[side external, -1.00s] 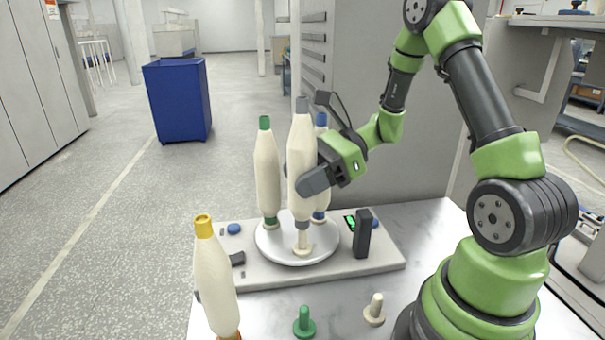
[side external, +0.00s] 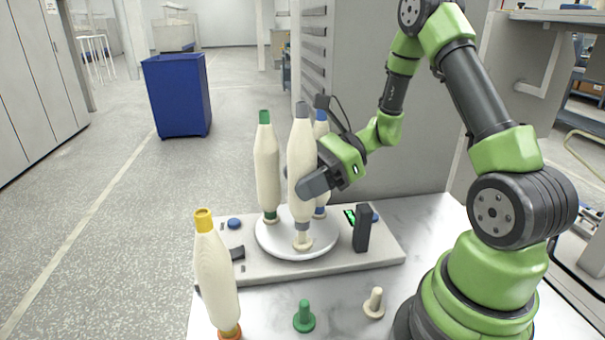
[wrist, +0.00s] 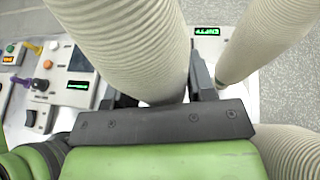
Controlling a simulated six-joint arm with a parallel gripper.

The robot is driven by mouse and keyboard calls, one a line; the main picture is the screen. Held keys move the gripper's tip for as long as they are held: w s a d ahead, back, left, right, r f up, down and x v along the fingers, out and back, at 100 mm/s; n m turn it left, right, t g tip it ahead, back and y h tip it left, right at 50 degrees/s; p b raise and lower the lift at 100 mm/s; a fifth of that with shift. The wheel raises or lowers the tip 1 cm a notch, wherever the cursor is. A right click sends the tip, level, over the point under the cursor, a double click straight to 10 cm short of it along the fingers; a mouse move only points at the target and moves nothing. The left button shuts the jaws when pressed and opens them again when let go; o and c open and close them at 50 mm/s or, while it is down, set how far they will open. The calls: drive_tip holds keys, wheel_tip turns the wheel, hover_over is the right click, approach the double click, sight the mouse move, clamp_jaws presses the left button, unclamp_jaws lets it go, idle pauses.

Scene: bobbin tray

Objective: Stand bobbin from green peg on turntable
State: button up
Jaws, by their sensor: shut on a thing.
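A cream bobbin with grey ends (side external: 302,155) stands upright in my gripper (side external: 317,180), at the front of the white turntable (side external: 270,245). Its lower end is over a pale pin on the turntable; I cannot tell whether it is fully seated. In the wrist view, my jaws (wrist: 165,90) close around a bobbin (wrist: 125,40); its ends are out of view. A green-ended bobbin (side external: 267,165) stands on the turntable at left, and a blue-ended bobbin (side external: 321,130) stands behind, partly hidden. The green peg (side external: 304,318) on the table is bare.
A yellow-topped bobbin (side external: 215,270) stands on an orange-based peg at front left. A cream peg (side external: 374,303) is bare. A dark upright block (side external: 362,230) stands on the turntable's base plate (side external: 385,258), close to the right of the turntable.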

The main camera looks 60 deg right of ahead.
drive_tip(key=shift+f, duration=1.7)
drive_tip(key=o, duration=1)
drive_tip(key=shift+o, duration=0.2)
drive_tip(key=shift+d, duration=0.1)
